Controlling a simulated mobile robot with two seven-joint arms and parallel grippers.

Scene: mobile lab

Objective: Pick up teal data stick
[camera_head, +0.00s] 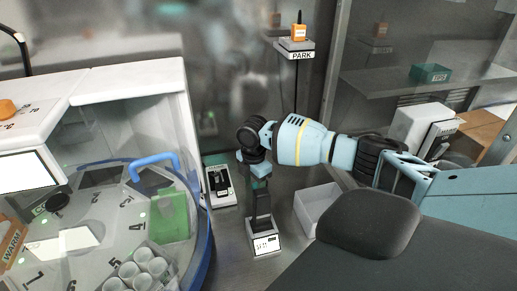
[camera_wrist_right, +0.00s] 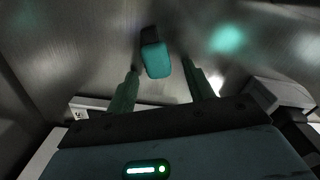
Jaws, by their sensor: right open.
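The teal data stick (camera_wrist_right: 156,61) shows in the right wrist view as a small teal block with a dark end, in the upper middle. My right gripper (camera_wrist_right: 160,70) is open, with one finger to each side of the stick in the picture. I see no finger closed on it, and the depth between them is hard to judge. In the head view my right gripper (camera_head: 259,172) hangs below the wrist over the metal bench, partly hidden by its own links. I cannot pick out the stick surely there. My left gripper is not in view.
A small device with a display (camera_head: 265,245) stands just below the gripper. A white slotted device (camera_head: 220,186) is left of it and a white bin (camera_head: 318,207) right. A round machine with a clear lid (camera_head: 110,215) fills the left. A PARK stand (camera_head: 295,46) rises behind.

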